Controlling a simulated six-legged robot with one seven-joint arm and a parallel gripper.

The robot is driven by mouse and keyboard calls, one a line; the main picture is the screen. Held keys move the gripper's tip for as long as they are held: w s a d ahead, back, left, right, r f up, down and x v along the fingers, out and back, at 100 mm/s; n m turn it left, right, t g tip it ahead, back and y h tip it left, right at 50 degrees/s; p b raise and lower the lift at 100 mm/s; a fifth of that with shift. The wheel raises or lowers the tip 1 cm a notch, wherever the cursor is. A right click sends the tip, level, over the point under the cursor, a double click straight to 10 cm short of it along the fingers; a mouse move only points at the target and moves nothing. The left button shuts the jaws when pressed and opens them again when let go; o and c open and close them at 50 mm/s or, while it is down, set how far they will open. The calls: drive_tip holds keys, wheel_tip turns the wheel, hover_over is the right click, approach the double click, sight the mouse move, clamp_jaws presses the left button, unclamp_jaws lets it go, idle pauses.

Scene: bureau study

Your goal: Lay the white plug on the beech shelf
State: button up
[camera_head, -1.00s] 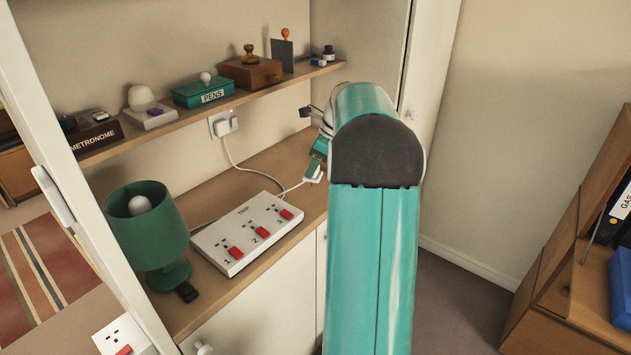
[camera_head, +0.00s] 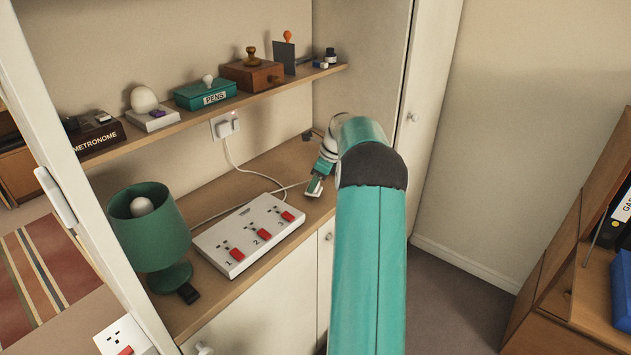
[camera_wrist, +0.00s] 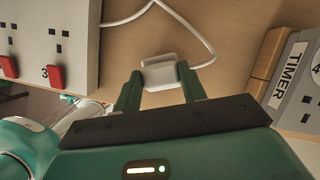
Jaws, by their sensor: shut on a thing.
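My gripper (camera_wrist: 159,74) is shut on the white plug (camera_wrist: 160,70), with one finger on each side of it. In the head view my gripper (camera_head: 318,179) is low over the right part of the lower wooden surface, and the plug (camera_head: 314,188) shows at its tip near the front edge. I cannot tell whether the plug touches the wood. Its white cable (camera_wrist: 193,30) loops away over the wood. The lower beech-coloured shelf (camera_head: 285,165) bears a white power strip. A similar upper shelf (camera_head: 178,125) runs along the wall above it.
The power strip (camera_head: 248,234) with red switches lies left of my gripper. A green lamp (camera_head: 150,227) stands further left. A grey TIMER box (camera_wrist: 301,85) is close on the right in the wrist view. Another plug (camera_head: 226,128) sits in the wall socket. The upper shelf holds several items, including a PENS box (camera_head: 206,94).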

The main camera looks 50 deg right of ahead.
drive_tip(key=o, duration=1)
drive_tip(key=shift+f, duration=0.15)
